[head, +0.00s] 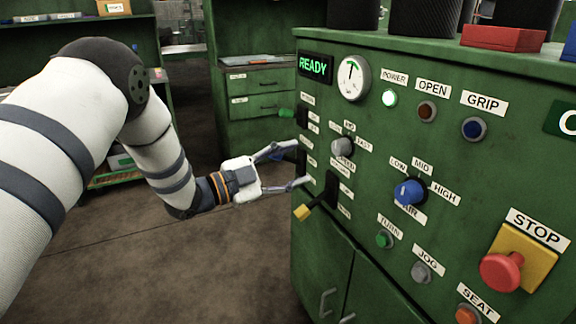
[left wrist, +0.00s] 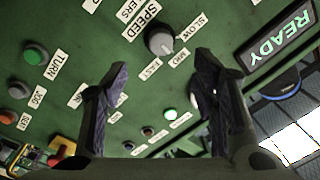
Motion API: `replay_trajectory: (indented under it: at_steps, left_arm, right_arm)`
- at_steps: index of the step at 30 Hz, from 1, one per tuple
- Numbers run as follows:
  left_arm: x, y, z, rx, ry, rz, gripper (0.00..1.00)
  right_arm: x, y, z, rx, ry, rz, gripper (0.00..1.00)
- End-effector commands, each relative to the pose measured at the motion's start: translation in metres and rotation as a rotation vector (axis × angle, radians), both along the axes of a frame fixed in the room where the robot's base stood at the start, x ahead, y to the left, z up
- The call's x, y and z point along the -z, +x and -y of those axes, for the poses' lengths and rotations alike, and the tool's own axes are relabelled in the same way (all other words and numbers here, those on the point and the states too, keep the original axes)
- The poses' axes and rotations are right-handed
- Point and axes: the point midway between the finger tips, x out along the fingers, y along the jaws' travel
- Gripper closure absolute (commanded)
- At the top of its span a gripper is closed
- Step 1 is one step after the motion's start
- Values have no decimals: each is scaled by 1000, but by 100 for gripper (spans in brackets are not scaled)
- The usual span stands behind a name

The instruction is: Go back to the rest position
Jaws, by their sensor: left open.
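My left gripper (head: 302,164) is open and empty, with its two fingers pointing at the left part of the green machine's control panel (head: 365,150). In the left wrist view the open fingers (left wrist: 162,75) stand apart in front of the panel, with nothing between them. The grey speed knob (left wrist: 160,40) shows just beyond and above them; it also shows in the head view (head: 342,146), right of the fingers. I cannot tell whether a fingertip touches the panel. My right gripper is not in view.
The panel carries a lit READY display (head: 314,66), a gauge (head: 353,78), a blue knob (head: 409,191), a yellow-tipped lever (head: 303,212) and a red stop button (head: 501,272). A green drawer cabinet (head: 262,95) stands behind. The floor (head: 235,265) left of the machine is clear.

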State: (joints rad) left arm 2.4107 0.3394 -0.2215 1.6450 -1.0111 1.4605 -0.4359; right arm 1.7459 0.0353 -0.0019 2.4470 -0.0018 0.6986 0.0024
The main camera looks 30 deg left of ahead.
Motion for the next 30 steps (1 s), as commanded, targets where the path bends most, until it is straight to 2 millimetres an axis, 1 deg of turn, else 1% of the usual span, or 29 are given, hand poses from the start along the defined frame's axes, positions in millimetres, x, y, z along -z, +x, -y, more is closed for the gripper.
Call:
replay_trajectory:
  at_steps: [1, 4, 16, 17, 18, 19, 20, 22, 23, 24, 26, 27, 29, 30]
  left_arm:
    - [0, -5, -4, -2, -1, -1, 47]
    - [0, -10, -7, -1, 0, 1, 47]
    - [1, -11, -7, -1, 0, -1, 47]
    - [3, -11, -7, -4, -3, -9, 47]
    - [12, -13, -6, -17, -13, -41, 47]
    - [22, -15, -4, -34, -26, -84, 47]
    - [38, -19, -1, -58, -44, -144, 47]
    - [88, -39, 5, -146, -97, -340, 47]
    - [113, -52, 8, -193, -121, -440, 47]
    - [146, -74, 12, -257, -149, -577, 47]
    - [191, -114, 17, -352, -180, -772, 47]
    - [217, -145, 19, -417, -194, -897, 47]
    - [249, -196, 23, -513, -208, -1077, 47]
    - [267, -232, 26, -578, -208, -1193, 47]
  right_arm:
    - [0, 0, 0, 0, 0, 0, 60]
    - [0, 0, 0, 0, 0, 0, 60]
    - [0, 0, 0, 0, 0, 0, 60]
    - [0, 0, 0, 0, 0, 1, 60]
    - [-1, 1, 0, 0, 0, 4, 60]
    - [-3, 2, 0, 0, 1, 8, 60]
    - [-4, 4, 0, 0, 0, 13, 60]
    - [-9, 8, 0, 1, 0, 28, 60]
    - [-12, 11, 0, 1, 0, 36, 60]
    - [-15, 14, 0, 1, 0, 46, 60]
    - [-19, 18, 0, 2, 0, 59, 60]
    - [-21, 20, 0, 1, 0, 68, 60]
    - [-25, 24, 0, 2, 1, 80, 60]
    - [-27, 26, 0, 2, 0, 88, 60]
